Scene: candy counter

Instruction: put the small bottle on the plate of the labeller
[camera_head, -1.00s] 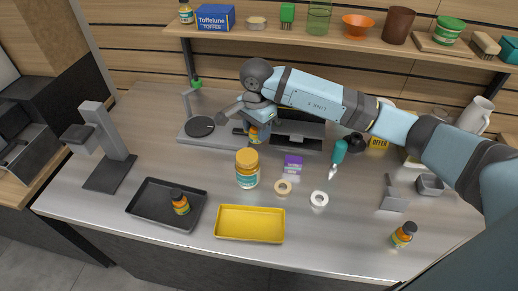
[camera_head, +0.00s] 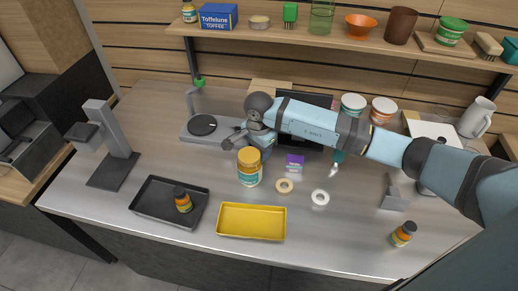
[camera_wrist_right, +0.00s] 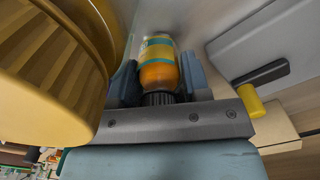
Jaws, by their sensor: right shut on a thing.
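The labeller looks to be the grey base (camera_head: 190,138) with a black round plate (camera_head: 203,125) and a green-topped post, at the back left of the counter. The plate is bare. My right gripper (camera_wrist_right: 158,78) is shut on a small orange bottle (camera_wrist_right: 158,68) with a teal label and dark cap, its cap end toward my palm. In the head view this gripper is right of the labeller, behind the large gold-lidded jar (camera_head: 249,168), which hides the held bottle. The jar's gold lid is very close beside the gripper in the wrist view. My left gripper is out of view.
Another small bottle (camera_head: 183,202) stands in the black tray (camera_head: 150,212), and one (camera_head: 403,234) at the front right. A grey stand (camera_head: 110,150) is at left.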

